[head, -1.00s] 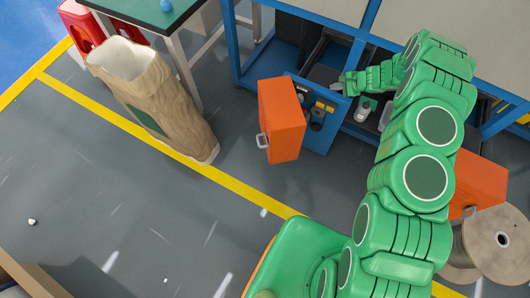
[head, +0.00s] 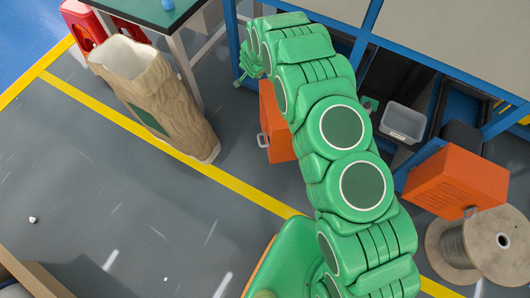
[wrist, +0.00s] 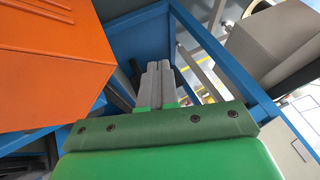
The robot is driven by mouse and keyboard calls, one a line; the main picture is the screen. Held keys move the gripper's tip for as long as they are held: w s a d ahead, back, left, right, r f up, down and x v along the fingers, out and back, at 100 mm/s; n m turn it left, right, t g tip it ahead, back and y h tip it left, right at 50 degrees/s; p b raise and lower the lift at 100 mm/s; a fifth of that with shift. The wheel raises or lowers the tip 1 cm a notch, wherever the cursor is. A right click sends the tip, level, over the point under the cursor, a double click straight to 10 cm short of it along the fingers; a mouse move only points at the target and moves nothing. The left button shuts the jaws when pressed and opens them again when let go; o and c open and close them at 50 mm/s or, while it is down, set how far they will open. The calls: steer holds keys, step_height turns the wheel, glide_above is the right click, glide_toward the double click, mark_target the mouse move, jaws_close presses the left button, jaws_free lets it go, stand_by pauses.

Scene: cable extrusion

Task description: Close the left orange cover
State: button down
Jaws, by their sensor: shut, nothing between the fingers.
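The left orange cover (head: 275,128) stands open, swung out from the blue frame, with a grey handle on its outer face. My green arm hides much of it in the head view. In the wrist view the orange cover (wrist: 50,65) fills the upper left, close beside my gripper. My gripper (wrist: 158,68) is shut and empty, with its two grey fingers together, pointing into a corner of blue frame bars. In the head view my gripper (head: 238,83) is small, at the left blue post, beyond the cover. I cannot tell whether it touches the cover.
The right orange cover (head: 455,183) also stands out from the frame, above a cable reel (head: 485,245). A grey bin (head: 402,122) sits inside the frame. A tan sack-like container (head: 155,95) stands at left, near a green-topped table (head: 150,12). Grey floor lies open at lower left.

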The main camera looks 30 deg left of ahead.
steer(key=s+d+f+n+h, duration=0.1)
steer(key=s+f, duration=0.4)
steer(key=s, duration=0.3)
steer(key=s+d+f+n+h, duration=0.2)
steer(key=s+f, duration=0.3)
steer(key=s, duration=0.3)
steer(key=s+d+f+n+t+h, duration=0.2)
steer(key=s+d+f+n+h, duration=0.3)
steer(key=s+d, duration=0.7)
steer(key=w+d+f+m+y, duration=0.1)
steer(key=w+d+f+y, duration=0.1)
steer(key=w+f, duration=0.5)
steer(key=shift+w+d+f, duration=0.2)
steer(key=shift+d+f, duration=0.3)
steer(key=shift+f, duration=0.4)
steer(key=shift+d, duration=0.1)
